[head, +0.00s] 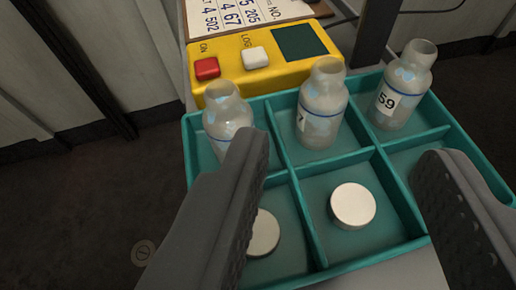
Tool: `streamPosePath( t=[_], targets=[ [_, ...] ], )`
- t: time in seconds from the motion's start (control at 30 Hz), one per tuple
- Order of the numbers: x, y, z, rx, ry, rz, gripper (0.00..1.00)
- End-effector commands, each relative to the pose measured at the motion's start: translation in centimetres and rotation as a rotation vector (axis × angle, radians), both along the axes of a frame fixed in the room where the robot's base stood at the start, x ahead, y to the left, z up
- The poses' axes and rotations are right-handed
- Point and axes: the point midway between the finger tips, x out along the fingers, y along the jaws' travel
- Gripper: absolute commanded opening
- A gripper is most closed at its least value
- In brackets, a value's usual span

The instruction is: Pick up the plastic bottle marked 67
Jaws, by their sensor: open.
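Three clear plastic bottles stand upright in the back row of a teal divided tray (318,274). The middle bottle (323,107) has a label turned to the left, and only a "7" shows at its edge. The right bottle (401,88) reads "59". The left bottle (228,112) is partly hidden by my left finger, and I cannot read its label. My gripper (347,153) is open and empty, with its fingers wide apart over the tray. The middle bottle stands beyond the gap between them. I cannot tell how high the fingertips are.
White round caps lie in the front left (264,232) and front middle (353,205) compartments. A yellow box (262,68) with a red button (207,68), a white button (255,57) and a dark screen stands behind the bottles. A number sheet (228,19) lies beyond it.

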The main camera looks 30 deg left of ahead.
Motion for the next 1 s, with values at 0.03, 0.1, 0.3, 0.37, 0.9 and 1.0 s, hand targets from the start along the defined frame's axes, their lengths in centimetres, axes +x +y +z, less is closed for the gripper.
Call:
streamPosePath(
  t=[0.03, 0.1, 0.3, 0.37, 0.9, 1.0],
  targets=[
    [0.3, 0.2, -0.4, 0.006, 0.0, 0.003, 0.47],
    [1.2, 0.5, -0.9, 0.007, 0.001, 0.006, 0.47],
    [4.6, 1.3, -2.2, 0.003, -0.002, 0.006, 0.47],
    [5.4, 1.5, -2.6, 0.003, -0.001, 0.006, 0.47],
    [9.5, 2.4, -4.5, 0.002, -0.003, 0.005, 0.47],
    [10.7, 2.7, -5.3, 0.002, 0.0, 0.005, 0.47]
  ],
)
